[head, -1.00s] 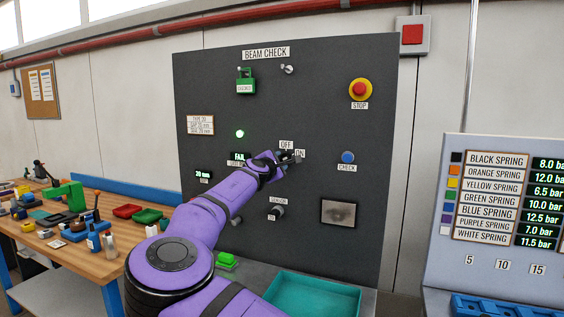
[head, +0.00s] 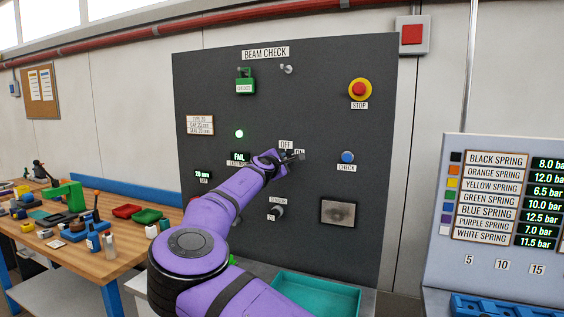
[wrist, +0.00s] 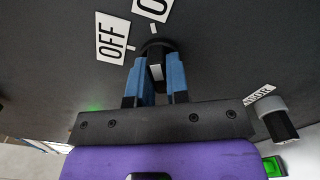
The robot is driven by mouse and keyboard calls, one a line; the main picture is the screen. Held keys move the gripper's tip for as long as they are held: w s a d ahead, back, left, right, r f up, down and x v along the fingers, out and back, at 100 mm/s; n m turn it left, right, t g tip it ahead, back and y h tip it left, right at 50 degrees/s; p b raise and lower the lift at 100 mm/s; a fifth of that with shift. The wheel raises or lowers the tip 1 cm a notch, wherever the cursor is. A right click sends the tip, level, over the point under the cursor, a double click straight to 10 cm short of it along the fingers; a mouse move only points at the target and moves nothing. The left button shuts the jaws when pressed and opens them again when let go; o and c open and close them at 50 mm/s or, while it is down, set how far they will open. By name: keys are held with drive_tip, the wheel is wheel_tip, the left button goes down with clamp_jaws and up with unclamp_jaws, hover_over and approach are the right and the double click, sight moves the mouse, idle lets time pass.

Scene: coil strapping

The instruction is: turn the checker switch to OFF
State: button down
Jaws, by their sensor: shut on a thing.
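The checker switch (wrist: 158,48) is a dark round knob on the panel, seen in the wrist view between my fingertips. My gripper (wrist: 156,72) is shut on it, with a blue finger on each side of the knob. A white OFF label (wrist: 112,38) is to the upper left of the knob. Part of another label (wrist: 153,8) is above it, mostly cut off. In the head view my gripper (head: 284,159) is at the panel, just below the OFF label (head: 286,145), and hides most of the switch.
The dark BEAM CHECK panel (head: 330,100) carries a red stop button (head: 359,89), a blue check button (head: 347,157), a sensor knob (head: 277,211) and a FAIL display (head: 239,157). A green light (head: 239,133) is lit. A teal tray (head: 318,292) lies below.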

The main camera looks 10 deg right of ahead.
drive_tip(key=n, duration=0.6)
drive_tip(key=shift+f, duration=0.1)
drive_tip(key=n, duration=0.5)
drive_tip(key=shift+n, duration=0.4)
idle(0.5)
drive_tip(key=c, duration=1.1)
unclamp_jaws()
drive_tip(key=shift+s, duration=0.1)
drive_tip(key=v, duration=1)
drive_tip(key=shift+s+a, duration=0.2)
drive_tip(key=shift+s, duration=0.05)
